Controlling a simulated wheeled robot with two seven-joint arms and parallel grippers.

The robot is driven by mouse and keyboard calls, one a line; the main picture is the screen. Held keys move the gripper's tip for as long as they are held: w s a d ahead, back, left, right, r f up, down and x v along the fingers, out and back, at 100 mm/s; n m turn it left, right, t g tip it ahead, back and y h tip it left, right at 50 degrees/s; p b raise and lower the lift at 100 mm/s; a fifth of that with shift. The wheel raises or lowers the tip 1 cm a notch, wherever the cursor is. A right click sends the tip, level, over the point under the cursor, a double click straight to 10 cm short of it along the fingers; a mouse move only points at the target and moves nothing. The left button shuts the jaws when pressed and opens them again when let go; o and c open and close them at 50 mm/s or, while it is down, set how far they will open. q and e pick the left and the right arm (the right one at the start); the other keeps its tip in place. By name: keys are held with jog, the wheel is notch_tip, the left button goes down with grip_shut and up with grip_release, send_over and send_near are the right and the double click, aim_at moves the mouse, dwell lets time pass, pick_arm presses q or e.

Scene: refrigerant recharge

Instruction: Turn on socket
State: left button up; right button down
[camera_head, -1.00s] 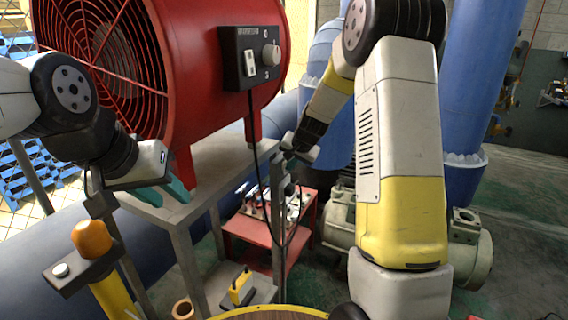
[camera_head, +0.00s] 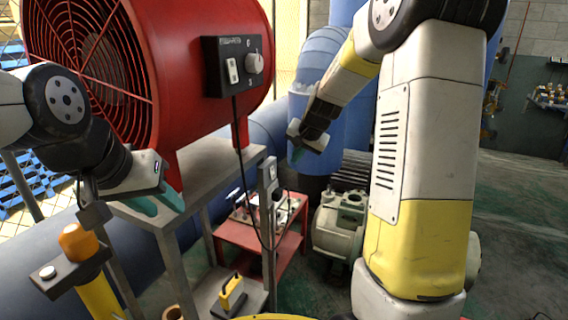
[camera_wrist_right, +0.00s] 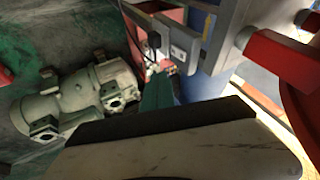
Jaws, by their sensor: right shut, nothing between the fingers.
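The socket (camera_head: 269,172) is a small grey box on top of a thin metal post, with a black plug and cable at its side. In the right wrist view the socket's grey plate (camera_wrist_right: 184,46) faces me beside the black plug (camera_wrist_right: 153,40); its switch position is too small to tell. My right gripper (camera_head: 297,152) is up and to the right of the socket, apart from it. Its teal fingers (camera_wrist_right: 157,92) are shut and empty, below the socket in the right wrist view. My left gripper (camera_head: 158,203) is open and empty beside the metal stand, its teal fingers apart.
A red fan (camera_head: 190,70) with a black control box (camera_head: 232,66) stands on a grey metal stand (camera_head: 205,160). A red cart (camera_head: 290,245) is behind the post. A green-grey motor unit (camera_head: 340,225) and blue pipes stand to the right. A yellow-handled tool (camera_head: 230,293) sits low in front.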

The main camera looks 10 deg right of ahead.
jog(key=shift+s+d+r, duration=0.1)
jog(key=shift+s+r, duration=0.25)
jog(key=shift+r, duration=0.1)
jog(key=shift+s+d+f, duration=0.15)
jog(key=shift+f, duration=0.45)
